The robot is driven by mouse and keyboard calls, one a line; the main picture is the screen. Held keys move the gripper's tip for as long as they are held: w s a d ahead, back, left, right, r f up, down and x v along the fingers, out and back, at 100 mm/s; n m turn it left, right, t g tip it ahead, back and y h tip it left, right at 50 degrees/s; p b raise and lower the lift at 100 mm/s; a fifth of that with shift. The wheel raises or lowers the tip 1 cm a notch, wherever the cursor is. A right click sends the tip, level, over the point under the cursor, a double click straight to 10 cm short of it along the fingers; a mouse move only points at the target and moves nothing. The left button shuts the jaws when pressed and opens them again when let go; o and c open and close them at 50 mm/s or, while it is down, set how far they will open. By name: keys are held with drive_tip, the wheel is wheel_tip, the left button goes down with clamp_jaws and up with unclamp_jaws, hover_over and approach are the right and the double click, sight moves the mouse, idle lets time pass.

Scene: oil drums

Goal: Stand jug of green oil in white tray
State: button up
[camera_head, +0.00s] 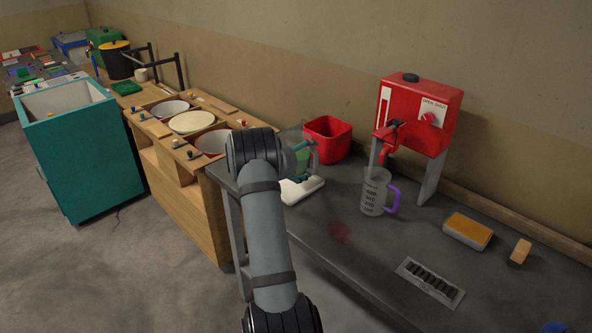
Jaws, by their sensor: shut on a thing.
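A clear jug with green oil (302,160) is partly visible just right of my arm's upper joint. It appears upright, over or in the white tray (304,193); I cannot tell whether its base touches the tray. The tray lies at the left end of the grey bench, and its left part is hidden behind my arm. My gripper (288,152) is mostly hidden behind the arm's joint and is shut on the jug at its left side.
A red bin (328,139) stands behind the jug. A red dispenser (418,115) stands at the back right, with a purple-handled measuring jug (376,191) under its tap. A yellow-topped box (467,231), a wooden block (520,251) and a drain grate (430,282) are farther right.

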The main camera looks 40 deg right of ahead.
drive_tip(key=shift+w+a+f, duration=0.4)
drive_tip(key=shift+w+a, duration=0.1)
drive_tip(key=shift+a+f, duration=0.1)
drive_tip(key=shift+f, duration=1.9)
drive_tip(key=shift+f, duration=0.2)
drive_tip(key=o, duration=1.2)
drive_tip(key=shift+r, duration=0.2)
drive_tip(key=b+v, duration=0.1)
drive_tip(key=v, duration=1.1)
